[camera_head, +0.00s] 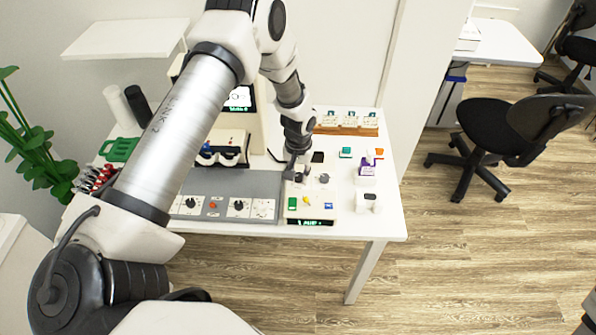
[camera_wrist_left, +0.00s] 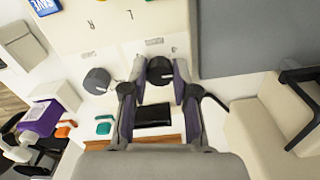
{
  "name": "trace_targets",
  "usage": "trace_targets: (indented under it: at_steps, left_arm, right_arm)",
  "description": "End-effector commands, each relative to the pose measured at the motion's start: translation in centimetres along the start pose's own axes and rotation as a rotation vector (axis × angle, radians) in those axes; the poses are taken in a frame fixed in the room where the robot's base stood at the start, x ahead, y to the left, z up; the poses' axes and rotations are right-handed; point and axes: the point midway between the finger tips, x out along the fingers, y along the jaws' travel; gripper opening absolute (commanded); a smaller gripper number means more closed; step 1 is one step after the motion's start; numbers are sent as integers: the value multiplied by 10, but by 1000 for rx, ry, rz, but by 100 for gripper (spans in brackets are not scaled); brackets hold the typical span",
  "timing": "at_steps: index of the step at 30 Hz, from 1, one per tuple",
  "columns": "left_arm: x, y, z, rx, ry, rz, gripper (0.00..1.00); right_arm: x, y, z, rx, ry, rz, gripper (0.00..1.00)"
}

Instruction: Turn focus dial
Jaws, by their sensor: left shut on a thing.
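A cream control box (camera_head: 308,208) stands at the front of the white table, with two dark round dials on top. My left gripper (camera_head: 297,176) comes down over the left dial in the head view. In the left wrist view my left gripper (camera_wrist_left: 158,82) is shut on a dark dial (camera_wrist_left: 160,68), one finger on each side, and the dial has a light pointer line. The other dial (camera_wrist_left: 97,80) stands free beside it and also shows in the head view (camera_head: 324,178). The labels are too small to read, so I cannot tell which is the focus dial. My right gripper is not in view.
A grey panel (camera_head: 230,184) with knobs lies left of the box. A black square (camera_wrist_left: 153,115) lies behind the dials. A purple-labelled bottle (camera_head: 366,170) and a white block (camera_head: 367,202) stand to the right. A wooden rack (camera_head: 345,131) is at the back.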

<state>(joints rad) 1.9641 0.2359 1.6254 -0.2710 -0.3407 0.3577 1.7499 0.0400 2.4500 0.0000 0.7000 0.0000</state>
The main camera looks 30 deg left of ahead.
Motion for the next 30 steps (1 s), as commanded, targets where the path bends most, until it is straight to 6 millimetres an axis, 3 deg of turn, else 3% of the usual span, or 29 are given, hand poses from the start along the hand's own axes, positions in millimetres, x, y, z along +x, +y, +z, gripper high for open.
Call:
trace_targets:
  at_steps: [7, 8, 9, 10, 21, 26, 30]
  left_arm:
    - [2, 0, 0, 1, 0, 0, 0]
    - [2, 0, 0, 1, 0, 0, 32]
    - [2, 0, 0, 1, 1, 0, 46]
    - [2, 0, 0, 1, 1, 0, 54]
    - [-5, 0, -1, 2, 1, 0, 54]
    - [-35, 1, -2, 2, 3, 2, 54]
    - [-72, 1, -3, 2, 3, 2, 54]
  right_arm:
    - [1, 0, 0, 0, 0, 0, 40]
    - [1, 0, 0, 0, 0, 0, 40]
    - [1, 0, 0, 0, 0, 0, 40]
    - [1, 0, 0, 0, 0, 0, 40]
    - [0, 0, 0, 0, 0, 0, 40]
    - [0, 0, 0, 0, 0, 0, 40]
    - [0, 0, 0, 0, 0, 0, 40]
